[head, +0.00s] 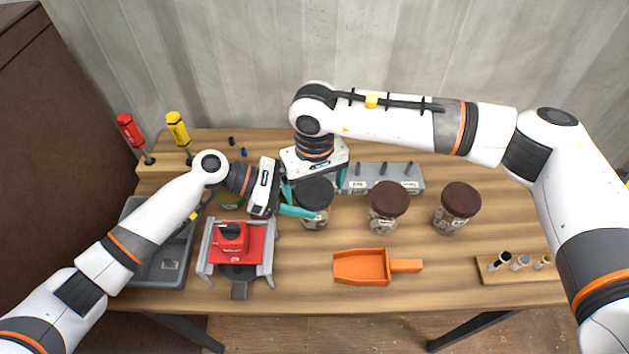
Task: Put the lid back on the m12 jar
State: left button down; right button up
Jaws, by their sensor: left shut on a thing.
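A glass jar (315,222) with a pale label stands left of two other jars; its label is too small to read. A dark round lid (315,190) shows at its top, partly shaded; I cannot tell how exactly it is seated. My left gripper (300,211), with teal fingers, comes in from the left and is shut on this jar's upper body, just under the lid. My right gripper (315,185) points down from above, its teal fingers spread to the left and right of the lid, with small gaps seen.
Two jars with brown lids (389,198) (460,199) stand to the right. A grey labelled block (400,180) is behind. An orange scoop (362,267), a red-and-grey fixture (262,252), a grey bin (160,270), screwdrivers (178,130) and a wooden holder (515,272) surround them.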

jog(key=c, duration=0.9)
jog(key=m, duration=0.4)
jog(key=shift+m, duration=0.3)
jog(key=m, duration=0.5)
jog(key=o, duration=1)
jog(key=shift+o, duration=0.2)
jog(key=shift+r, duration=0.1)
jog(key=shift+r, duration=2.15)
